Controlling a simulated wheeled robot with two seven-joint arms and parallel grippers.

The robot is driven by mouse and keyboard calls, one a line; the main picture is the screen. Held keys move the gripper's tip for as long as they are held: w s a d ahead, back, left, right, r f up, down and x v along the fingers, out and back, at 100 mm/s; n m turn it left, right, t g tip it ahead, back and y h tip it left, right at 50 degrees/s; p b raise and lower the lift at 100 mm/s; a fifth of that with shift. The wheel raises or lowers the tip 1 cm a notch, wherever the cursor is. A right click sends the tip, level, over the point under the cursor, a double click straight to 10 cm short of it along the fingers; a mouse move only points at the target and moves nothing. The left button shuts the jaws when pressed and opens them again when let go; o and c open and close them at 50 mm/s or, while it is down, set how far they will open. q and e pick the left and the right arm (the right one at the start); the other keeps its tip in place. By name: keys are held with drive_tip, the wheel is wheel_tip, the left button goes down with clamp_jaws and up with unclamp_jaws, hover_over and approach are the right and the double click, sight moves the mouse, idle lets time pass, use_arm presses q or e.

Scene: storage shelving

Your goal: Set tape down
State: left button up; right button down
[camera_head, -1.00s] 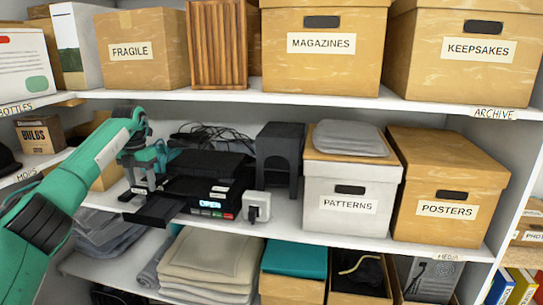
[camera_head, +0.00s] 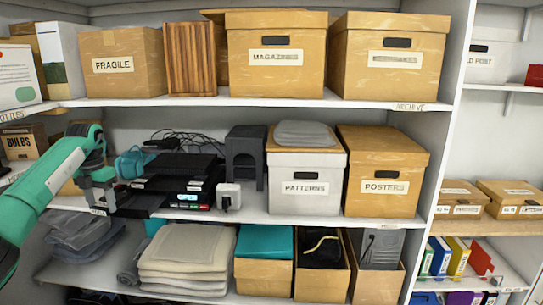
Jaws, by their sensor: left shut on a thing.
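My left gripper (camera_head: 105,203) reaches in from the left and points down at the front of the middle shelf. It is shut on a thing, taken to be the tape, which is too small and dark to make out. A black player (camera_head: 180,188) with a lit "OPEN" display stands on that shelf, right of the gripper. Its dark tray (camera_head: 145,203) sticks out at the front left, close beside the fingers. Whether the held thing touches the tray I cannot tell. My right gripper is not in view.
A small white box (camera_head: 228,195) stands right of the player, with a dark grey stand (camera_head: 246,155) behind it. The PATTERNS box (camera_head: 305,187) and POSTERS box (camera_head: 382,186) fill the shelf's right. Cables lie behind the player. Folded cloths (camera_head: 187,255) lie below.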

use_arm(q)
drive_tip(key=s+d+f+m, duration=0.3)
drive_tip(key=d+f+m, duration=0.3)
drive_tip(key=d+m, duration=0.15)
drive_tip(key=s+d+f+m, duration=0.3)
drive_tip(key=d+f+m, duration=0.3)
drive_tip(key=f+m, duration=0.15)
drive_tip(key=s+d+f+m, duration=0.3)
drive_tip(key=s+d+m, duration=0.3)
drive_tip(key=s+m, duration=0.3)
drive_tip(key=s+d+f+m, duration=0.4)
drive_tip(key=s+d+m, duration=0.3)
drive_tip(key=s, duration=0.8)
drive_tip(key=m, duration=0.3)
drive_tip(key=shift+d, duration=0.2)
